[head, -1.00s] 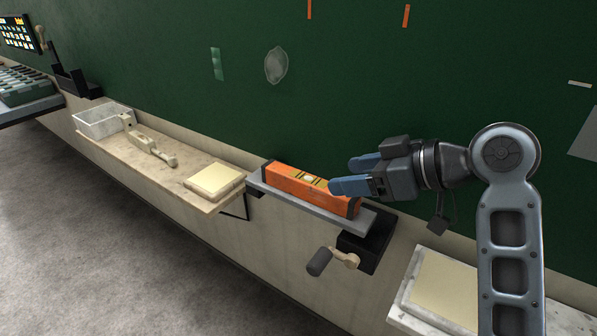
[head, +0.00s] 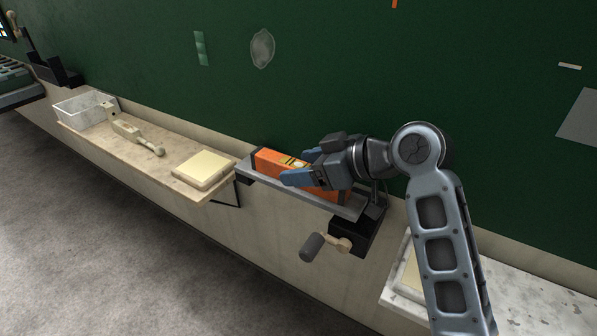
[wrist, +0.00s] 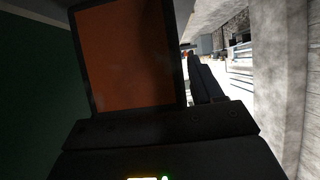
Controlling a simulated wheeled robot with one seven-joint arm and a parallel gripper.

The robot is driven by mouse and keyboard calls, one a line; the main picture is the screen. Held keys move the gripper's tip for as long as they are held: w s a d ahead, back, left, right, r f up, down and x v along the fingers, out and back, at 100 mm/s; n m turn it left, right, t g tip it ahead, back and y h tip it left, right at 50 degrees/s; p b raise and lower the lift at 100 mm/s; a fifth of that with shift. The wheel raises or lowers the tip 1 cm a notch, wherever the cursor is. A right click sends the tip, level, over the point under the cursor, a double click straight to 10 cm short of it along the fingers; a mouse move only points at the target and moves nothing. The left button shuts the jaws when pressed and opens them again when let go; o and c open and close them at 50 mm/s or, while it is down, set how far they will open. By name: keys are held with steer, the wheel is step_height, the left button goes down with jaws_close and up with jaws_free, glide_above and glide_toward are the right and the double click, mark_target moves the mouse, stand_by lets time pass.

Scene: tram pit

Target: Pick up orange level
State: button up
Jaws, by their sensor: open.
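The orange level (head: 269,163) lies lengthwise on a narrow grey ledge (head: 251,178) against the green wall in the head view. Its vial shows near its middle, and its right part is partly hidden behind my gripper. My gripper (head: 298,167) is open, with its blue fingers at the level's middle, one on the near side and one towards the wall. I cannot tell whether they touch it. In the wrist view the level's orange face (wrist: 128,55) with a dark border fills the upper middle, close to the camera, and a dark finger (wrist: 203,80) stands right of it.
Left of the ledge, a shelf (head: 128,156) holds a cream block (head: 204,168), a beige handled tool (head: 133,131) and a pale bin (head: 86,107). A crank handle (head: 314,246) hangs below the ledge. A speckled shelf (head: 520,305) is at lower right.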

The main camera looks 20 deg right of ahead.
jaws_close()
stand_by(0.5)
steer(key=shift+r, duration=0.15)
step_height(320, 180, up, 28)
steer(key=p, duration=0.1)
